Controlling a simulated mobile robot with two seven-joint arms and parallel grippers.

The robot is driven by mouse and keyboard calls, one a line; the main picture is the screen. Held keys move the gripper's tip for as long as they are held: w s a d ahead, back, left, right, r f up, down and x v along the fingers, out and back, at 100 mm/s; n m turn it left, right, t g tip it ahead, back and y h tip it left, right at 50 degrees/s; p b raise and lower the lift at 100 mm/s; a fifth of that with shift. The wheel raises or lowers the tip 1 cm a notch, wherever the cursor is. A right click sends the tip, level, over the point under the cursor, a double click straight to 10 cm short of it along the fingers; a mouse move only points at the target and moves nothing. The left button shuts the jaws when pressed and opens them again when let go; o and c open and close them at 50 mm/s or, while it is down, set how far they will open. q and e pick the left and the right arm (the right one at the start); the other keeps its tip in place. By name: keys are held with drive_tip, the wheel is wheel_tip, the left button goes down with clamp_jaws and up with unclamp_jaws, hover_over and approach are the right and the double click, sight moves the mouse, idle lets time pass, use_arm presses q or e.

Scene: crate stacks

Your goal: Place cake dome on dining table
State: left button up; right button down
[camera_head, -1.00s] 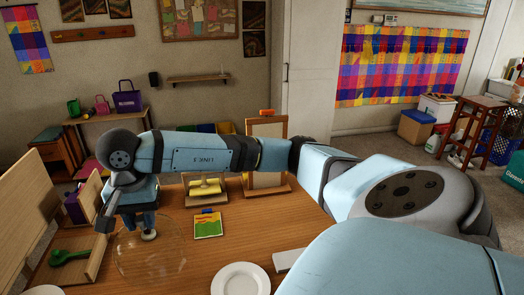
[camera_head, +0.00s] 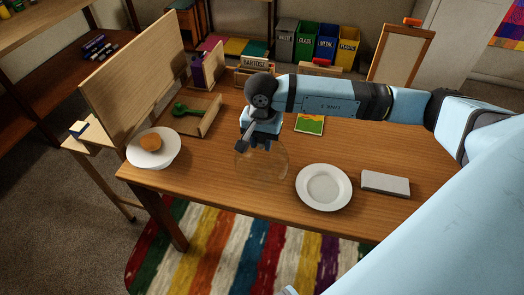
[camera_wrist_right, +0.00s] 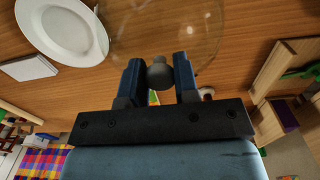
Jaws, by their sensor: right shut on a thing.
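The cake dome (camera_head: 264,166) is a clear, see-through dome in the middle of the head view, over the near part of the wooden dining table (camera_head: 230,194). My right gripper (camera_head: 261,143) is above it, shut on the dome's knob. In the right wrist view the grey knob (camera_wrist_right: 160,72) sits between the two blue fingers, and part of the clear dome (camera_wrist_right: 207,32) shows beyond it. I cannot tell whether the dome's rim touches the table. My left gripper is not in view.
A white plate (camera_head: 323,187) lies just right of the dome, with a pale block (camera_head: 385,184) beyond it. A green spoon-like item (camera_head: 186,109) lies in a wooden tray (camera_head: 212,116).

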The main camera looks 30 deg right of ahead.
wheel_tip(320, 180, down, 5)
drive_tip(key=shift+r, duration=0.2)
drive_tip(key=shift+f, duration=0.25)
drive_tip(key=c, duration=0.9)
unclamp_jaws()
drive_tip(key=shift+o, duration=0.2)
drive_tip(key=shift+r, duration=0.1)
